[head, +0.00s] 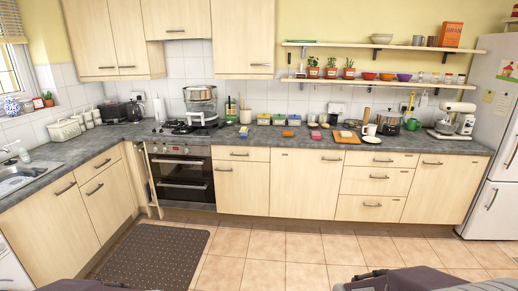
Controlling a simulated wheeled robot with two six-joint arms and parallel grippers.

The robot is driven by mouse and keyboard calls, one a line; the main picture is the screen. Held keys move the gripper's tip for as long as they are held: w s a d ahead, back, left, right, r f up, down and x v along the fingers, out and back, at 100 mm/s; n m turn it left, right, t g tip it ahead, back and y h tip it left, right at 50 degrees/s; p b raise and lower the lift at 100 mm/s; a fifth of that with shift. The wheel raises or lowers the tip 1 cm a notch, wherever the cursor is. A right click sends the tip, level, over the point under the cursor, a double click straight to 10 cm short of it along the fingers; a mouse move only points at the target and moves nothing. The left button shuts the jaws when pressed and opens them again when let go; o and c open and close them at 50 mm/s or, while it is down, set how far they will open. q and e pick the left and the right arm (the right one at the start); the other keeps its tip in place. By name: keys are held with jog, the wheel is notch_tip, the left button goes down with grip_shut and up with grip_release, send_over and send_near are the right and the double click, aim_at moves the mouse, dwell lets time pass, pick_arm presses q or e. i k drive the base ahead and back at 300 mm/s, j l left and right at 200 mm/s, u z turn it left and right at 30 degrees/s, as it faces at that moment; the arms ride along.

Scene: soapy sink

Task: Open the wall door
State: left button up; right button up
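Several pale wood wall cabinet doors hang above the counter in the head view, and all look shut. A pair of tall doors (110,35) is at the upper left, with small bar handles near the bottom edges. A shorter door (176,15) is to the right of it, with a handle at its lower edge. Another tall door (243,35) is further right, with a handle (260,65) at its lower right corner. I cannot tell which one the task names. Neither of my grippers shows; only dark parts of my arms are at the bottom edge.
A grey counter (260,139) runs along the wall with a pot (200,98) on the hob, boxes, sponges and a mixer (457,120). An oven (182,181) and base cabinets are below. A dark mat (155,257) lies on the tiled floor. A fridge (500,140) stands right.

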aim_at(243, 31)
jog(key=i, duration=1.05)
jog(key=i+u, duration=0.1)
jog(key=i, duration=0.95)
jog(key=i+l, duration=0.2)
jog(key=i, duration=0.85)
